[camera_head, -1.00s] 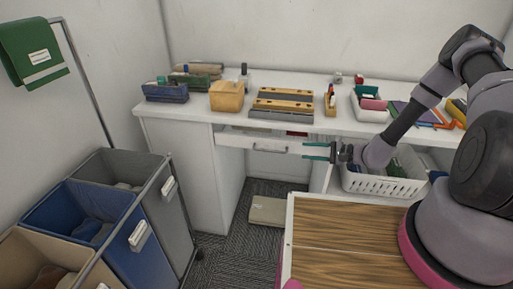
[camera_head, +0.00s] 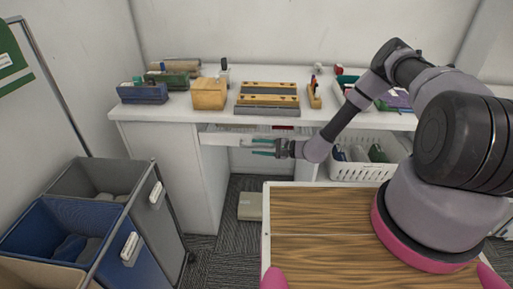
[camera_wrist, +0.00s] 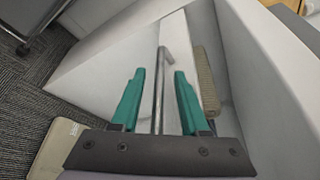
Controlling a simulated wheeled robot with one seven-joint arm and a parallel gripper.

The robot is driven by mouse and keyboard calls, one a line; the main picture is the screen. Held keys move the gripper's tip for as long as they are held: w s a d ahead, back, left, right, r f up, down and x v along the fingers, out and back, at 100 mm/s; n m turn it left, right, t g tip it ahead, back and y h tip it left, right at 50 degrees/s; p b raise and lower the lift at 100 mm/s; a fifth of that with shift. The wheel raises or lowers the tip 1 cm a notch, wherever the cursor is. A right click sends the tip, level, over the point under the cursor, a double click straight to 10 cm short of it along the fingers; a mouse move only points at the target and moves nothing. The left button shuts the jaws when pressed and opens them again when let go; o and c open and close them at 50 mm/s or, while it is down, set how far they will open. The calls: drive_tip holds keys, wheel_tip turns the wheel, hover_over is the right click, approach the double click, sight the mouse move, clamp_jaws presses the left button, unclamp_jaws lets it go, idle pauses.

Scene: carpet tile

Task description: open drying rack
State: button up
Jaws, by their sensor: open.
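No drying rack can be made out; a white desk drawer (camera_head: 222,139) stands partly out under the desktop, with a few items showing inside. Its thin metal bar handle (camera_wrist: 159,92) runs between my fingers in the wrist view. My gripper (camera_head: 260,147) has teal fingers and is at the drawer front in the head view. In the wrist view my gripper (camera_wrist: 160,76) is open, one finger on each side of the handle, with gaps on both sides. The fingers partly hide the handle in the head view.
The white desktop (camera_head: 330,112) holds a wooden block (camera_head: 209,93), a wooden-topped rack (camera_head: 268,98) and other items. A white basket (camera_head: 352,172) is right of the drawer. Laundry bins (camera_head: 110,205) stand at left. A beige box (camera_head: 250,206) lies on the carpet below.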

drive_tip(key=shift+w+a+f, duration=0.1)
drive_tip(key=shift+w+a, duration=0.1)
drive_tip(key=shift+a, duration=0.25)
drive_tip(key=shift+c, duration=0.3)
clamp_jaws()
idle(0.9)
